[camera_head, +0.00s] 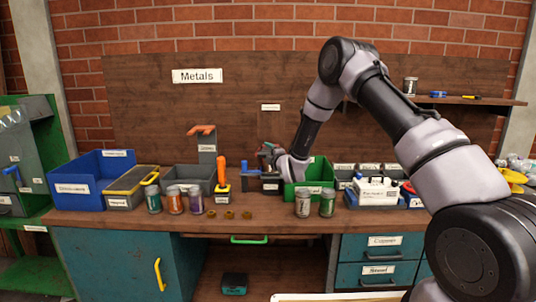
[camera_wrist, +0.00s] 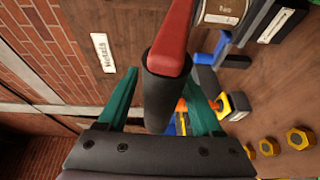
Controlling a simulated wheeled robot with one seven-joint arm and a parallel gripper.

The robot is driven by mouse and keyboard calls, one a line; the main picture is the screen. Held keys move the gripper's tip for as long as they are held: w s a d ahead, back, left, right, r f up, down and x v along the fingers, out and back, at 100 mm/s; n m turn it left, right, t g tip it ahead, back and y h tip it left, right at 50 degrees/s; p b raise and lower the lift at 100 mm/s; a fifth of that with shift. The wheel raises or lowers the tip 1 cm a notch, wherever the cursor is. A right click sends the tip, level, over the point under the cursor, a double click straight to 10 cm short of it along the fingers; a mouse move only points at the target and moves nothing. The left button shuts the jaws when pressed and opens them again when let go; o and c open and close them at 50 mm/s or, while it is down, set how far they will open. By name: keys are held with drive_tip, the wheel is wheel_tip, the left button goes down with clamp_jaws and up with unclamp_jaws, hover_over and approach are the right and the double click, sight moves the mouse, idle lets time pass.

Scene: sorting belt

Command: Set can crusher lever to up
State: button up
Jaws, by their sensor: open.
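A red lever (camera_wrist: 178,25) with a thick black grip (camera_wrist: 166,85) fills the middle of the wrist view. My gripper (camera_wrist: 160,88) has its two green fingers spread, one on each side of the grip. I cannot tell whether either finger touches it. In the head view my gripper (camera_head: 267,152) is at the back of the bench, just above a small dark labelled device (camera_head: 271,185), which looks like the can crusher. My wrist partly hides the lever there, and its exact angle is unclear.
A green bin (camera_head: 318,172) stands right beside my wrist. Left of the device are an orange-handled tool (camera_head: 222,172), a grey bin (camera_head: 185,176) and a blue bin (camera_head: 95,180). Jars (camera_head: 303,203) and brass nuts (camera_head: 229,215) line the front.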

clamp_jaws()
idle(1.4)
